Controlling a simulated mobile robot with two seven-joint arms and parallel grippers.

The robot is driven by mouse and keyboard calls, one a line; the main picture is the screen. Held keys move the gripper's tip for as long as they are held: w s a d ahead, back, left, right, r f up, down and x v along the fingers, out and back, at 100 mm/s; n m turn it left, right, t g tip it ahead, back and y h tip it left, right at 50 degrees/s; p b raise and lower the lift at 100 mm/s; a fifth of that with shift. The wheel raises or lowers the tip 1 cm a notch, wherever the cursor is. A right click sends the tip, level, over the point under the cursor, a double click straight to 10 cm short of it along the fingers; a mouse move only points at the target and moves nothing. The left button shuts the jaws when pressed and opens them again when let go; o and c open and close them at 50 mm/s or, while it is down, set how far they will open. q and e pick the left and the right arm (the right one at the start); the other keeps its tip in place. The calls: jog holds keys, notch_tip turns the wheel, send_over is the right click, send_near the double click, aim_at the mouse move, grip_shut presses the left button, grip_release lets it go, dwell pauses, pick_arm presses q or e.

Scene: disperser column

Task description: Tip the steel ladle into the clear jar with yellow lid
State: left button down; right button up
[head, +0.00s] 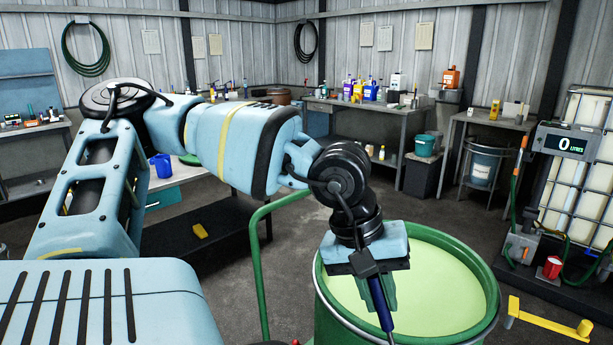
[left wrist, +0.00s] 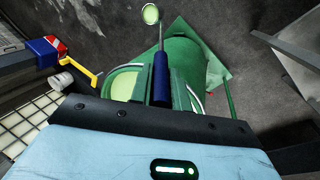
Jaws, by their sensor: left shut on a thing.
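My left gripper (head: 383,292) is shut on the blue handle of the steel ladle (head: 384,312), above the open green drum. In the left wrist view the ladle's handle (left wrist: 161,78) lies between the fingers (left wrist: 161,92). Its thin shaft leads to a round bowl (left wrist: 151,14) that looks pale green inside; I cannot tell whether that is liquid. In the head view the bowl is hidden or out of frame. I cannot make out a clear jar with a yellow lid for certain in either view. My right gripper is not in view.
The green drum (head: 488,278) holds pale green liquid. A green curved rail (head: 262,255) stands left of it. A yellow bar (head: 550,318) is low at right.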

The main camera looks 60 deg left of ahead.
pick_arm(q)
jog(key=d+f+m+g+h, duration=0.1)
jog(key=d+f+m, duration=0.3)
jog(key=f, duration=0.3)
jog(key=d+f+m+g, duration=0.2)
jog(key=d+f+m, duration=0.2)
jog(key=f, duration=0.4)
jog(key=s+a+r+n+t, duration=0.1)
jog(key=a+n, duration=0.3)
jog(key=a, duration=1.2)
jog(key=shift+s+a+r+t, duration=0.3)
jog(key=shift+s+r+t, duration=0.1)
jog(key=shift+s+r, duration=0.1)
jog(key=shift+s+a+f, duration=0.2)
jog(key=shift+s+f, duration=0.05)
dwell(0.3)
jog(key=shift+s+d+f, duration=0.15)
jog(key=shift+s+f, duration=0.15)
jog(key=shift+f, duration=0.2)
jog(key=shift+d+f, duration=0.15)
jog(key=shift+d, duration=0.05)
jog(key=shift+d+f, duration=0.2)
dwell(0.5)
